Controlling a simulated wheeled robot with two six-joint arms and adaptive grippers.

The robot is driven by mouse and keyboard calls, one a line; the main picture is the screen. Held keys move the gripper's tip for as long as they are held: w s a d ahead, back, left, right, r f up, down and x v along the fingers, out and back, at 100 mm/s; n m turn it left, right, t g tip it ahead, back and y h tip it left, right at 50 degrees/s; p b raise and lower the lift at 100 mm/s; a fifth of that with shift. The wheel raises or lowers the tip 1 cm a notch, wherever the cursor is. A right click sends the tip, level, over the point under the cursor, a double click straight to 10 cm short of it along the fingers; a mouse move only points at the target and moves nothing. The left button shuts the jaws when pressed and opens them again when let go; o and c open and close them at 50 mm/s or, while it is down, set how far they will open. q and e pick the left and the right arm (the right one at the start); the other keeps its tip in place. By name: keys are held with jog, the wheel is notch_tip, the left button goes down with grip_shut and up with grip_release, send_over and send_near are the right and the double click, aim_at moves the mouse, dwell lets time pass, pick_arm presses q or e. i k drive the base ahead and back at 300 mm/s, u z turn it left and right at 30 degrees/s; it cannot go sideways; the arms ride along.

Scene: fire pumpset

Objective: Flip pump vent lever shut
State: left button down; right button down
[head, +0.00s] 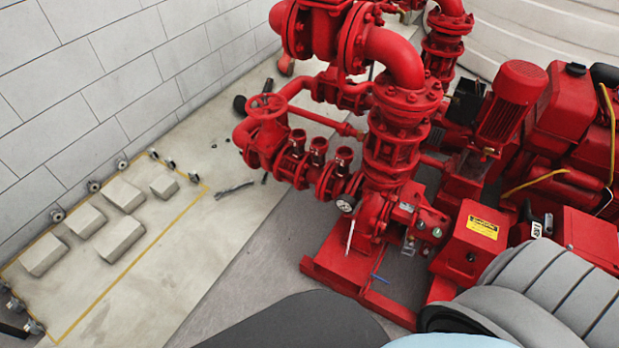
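The red pump (372,222) stands on a red base plate (350,278) right of centre in the head view. A thin pale bar (350,236), nearly upright, shows at the front of the pump casing. A small blue bar (379,278) shows lower down near the base. A small metal fitting (409,242) sits at the pump's right side. I cannot tell which of these small parts is the vent lever, or whether it is open or shut. Neither of my grippers is in view. Parts of my own body cover the bottom edge and lower right corner.
A red handwheel valve (266,107) and pipes rise left of the pump. A red box with a yellow label (483,227) and red engine parts (570,100) crowd the right. Pale blocks (120,238) lie inside a yellow floor line. The floor between is mostly clear.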

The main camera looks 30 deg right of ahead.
aim_at(361, 202)
jog(key=z, duration=0.1)
jog(key=i, duration=0.75)
jog(key=z, duration=0.95)
jog(key=i, duration=0.4)
jog(key=z, duration=0.45)
